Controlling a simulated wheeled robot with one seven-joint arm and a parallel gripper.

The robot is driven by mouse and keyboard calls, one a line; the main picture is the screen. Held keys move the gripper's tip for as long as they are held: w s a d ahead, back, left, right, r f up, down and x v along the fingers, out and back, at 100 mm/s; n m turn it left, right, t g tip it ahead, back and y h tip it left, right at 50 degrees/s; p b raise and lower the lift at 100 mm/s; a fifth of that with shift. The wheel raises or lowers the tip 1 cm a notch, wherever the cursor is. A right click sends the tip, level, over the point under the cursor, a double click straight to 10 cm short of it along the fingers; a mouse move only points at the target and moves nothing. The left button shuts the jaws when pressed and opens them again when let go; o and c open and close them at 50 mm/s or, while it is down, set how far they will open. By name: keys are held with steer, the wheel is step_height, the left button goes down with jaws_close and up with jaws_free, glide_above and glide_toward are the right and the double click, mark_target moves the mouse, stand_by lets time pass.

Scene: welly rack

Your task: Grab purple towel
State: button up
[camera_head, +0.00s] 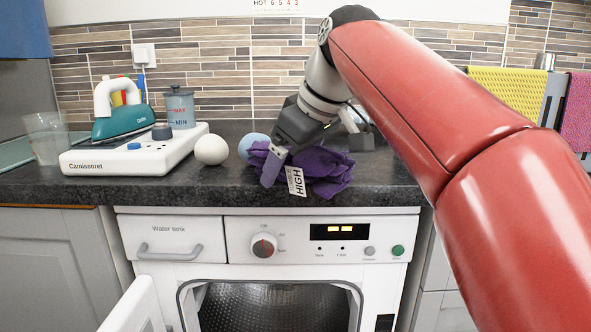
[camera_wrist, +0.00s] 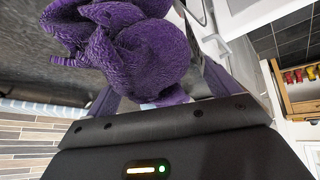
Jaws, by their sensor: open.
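The purple towel (camera_head: 328,168) lies crumpled on the dark counter near its front edge. In the wrist view the purple towel (camera_wrist: 140,45) fills the upper middle, close to my gripper. My gripper (camera_head: 281,168) is at the towel's left part, pointing down, with its jaws open. In the wrist view the fingers of my gripper (camera_wrist: 158,85) stand apart, with towel cloth between or just beyond them. Part of the towel is hidden behind my gripper, so I cannot tell whether the fingers touch it.
A white ball (camera_head: 211,150) and a blue ball (camera_head: 253,145) sit left of the towel. A white Camissoret unit (camera_head: 118,160) bears a teal iron (camera_head: 125,122).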

steer(key=shift+f, duration=0.1)
steer(key=shift+c, duration=0.2)
steer(key=c, duration=1)
steer(key=shift+c, duration=0.5)
